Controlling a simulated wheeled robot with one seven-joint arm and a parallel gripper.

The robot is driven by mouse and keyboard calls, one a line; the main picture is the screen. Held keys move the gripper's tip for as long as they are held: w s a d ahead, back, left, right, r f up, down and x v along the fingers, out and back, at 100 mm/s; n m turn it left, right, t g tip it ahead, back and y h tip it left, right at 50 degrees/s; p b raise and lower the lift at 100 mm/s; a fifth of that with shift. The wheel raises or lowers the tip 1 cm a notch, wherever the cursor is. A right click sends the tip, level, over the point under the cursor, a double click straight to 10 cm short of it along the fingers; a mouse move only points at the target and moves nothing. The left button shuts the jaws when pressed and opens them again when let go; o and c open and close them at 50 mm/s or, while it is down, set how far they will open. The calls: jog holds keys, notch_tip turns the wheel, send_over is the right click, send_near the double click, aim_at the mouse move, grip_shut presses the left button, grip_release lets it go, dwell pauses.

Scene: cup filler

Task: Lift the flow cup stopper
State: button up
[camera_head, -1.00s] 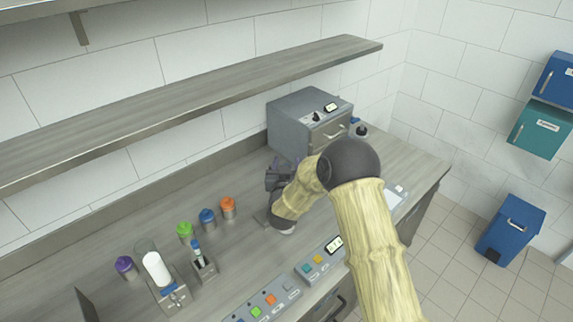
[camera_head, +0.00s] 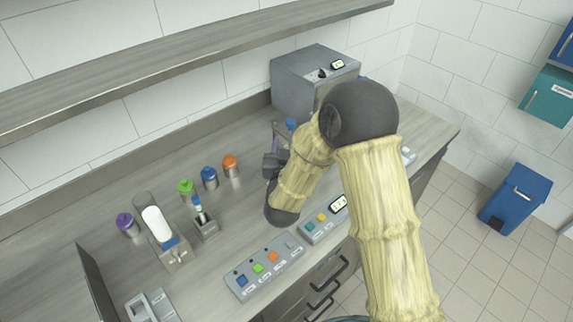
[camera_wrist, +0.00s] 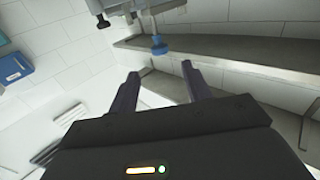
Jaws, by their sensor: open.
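A blue knob (camera_wrist: 158,45) on a thin metal rod, which looks like the flow cup stopper, shows in the wrist view below a grey metal holder (camera_wrist: 140,12) in the picture. A blue top (camera_head: 291,124) beside my arm in the head view appears to be the same part. The cup itself is hard to make out; my arm hides much of that area. My gripper (camera_wrist: 160,72) is open and empty. Its two dark fingers point toward the knob, which lies beyond the fingertips and between their lines. In the head view my gripper (camera_head: 275,148) is partly hidden by my arm.
A grey box-shaped appliance (camera_head: 310,85) stands behind my arm, near the wall. Button panels (camera_head: 264,268) line the bench's front edge. Green (camera_head: 186,188), blue (camera_head: 209,178) and orange (camera_head: 231,166) lidded containers stand left of my gripper. A long shelf (camera_head: 190,50) hangs above.

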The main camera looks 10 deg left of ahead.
jog(key=s, duration=0.1)
jog(key=s+b, duration=0.1)
jog(key=s, duration=0.3)
jog(key=shift+s+d, duration=0.2)
jog(key=shift+d, duration=0.1)
jog(key=shift+w, duration=0.1)
jog(key=s+d+f+g, duration=0.25)
jog(key=d+g, duration=0.55)
jog(key=d, duration=0.5)
jog(key=s+d+f+m+g+h, duration=0.1)
jog(key=s+d+g+h, duration=0.1)
jog(key=s+d+g, duration=0.5)
jog(key=s+d, duration=0.6)
jog(key=s, duration=0.1)
jog(key=shift+d+f, duration=0.25)
jog(key=shift+f, duration=0.05)
